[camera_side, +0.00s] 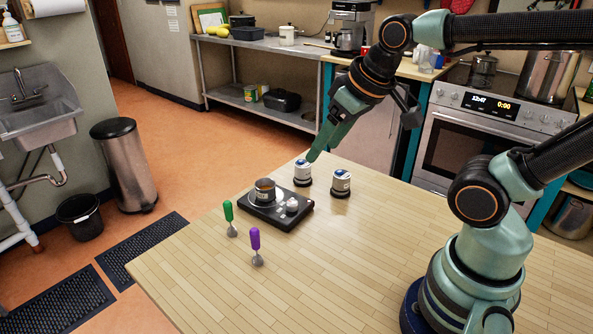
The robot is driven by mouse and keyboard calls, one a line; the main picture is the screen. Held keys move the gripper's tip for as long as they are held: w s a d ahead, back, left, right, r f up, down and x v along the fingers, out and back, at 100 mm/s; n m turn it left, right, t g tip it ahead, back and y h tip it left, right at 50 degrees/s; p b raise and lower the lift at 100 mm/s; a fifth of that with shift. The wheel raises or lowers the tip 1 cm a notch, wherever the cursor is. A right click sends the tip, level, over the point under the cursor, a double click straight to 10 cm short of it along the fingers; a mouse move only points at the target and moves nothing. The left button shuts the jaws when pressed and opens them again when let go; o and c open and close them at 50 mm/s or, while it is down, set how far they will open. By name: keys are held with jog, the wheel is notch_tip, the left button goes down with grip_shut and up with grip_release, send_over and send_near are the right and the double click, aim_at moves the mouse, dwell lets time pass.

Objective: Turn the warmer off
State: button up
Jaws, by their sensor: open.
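The warmer (274,221) is a flat black unit on the wooden table. My gripper (312,157) points down and left, behind and to the right of the warmer. Its tip is just above or behind a white and blue can (303,171); I cannot tell whether they touch. My gripper is open, with nothing visible held in it.
A second can (341,184) stands right of the first. A green-handled tool (229,212) and a purple-handled tool (256,241) stand upright at the table's front left. The wooden table (400,255) is clear between these things and my base.

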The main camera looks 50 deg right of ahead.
jog(key=m+g, duration=0.6)
jog(key=m, duration=0.9)
send_over(292, 202)
notch_tip(292, 202, down, 10)
jog(key=f, duration=0.1)
notch_tip(292, 202, down, 11)
jog(key=shift+f, duration=0.1)
grip_shut()
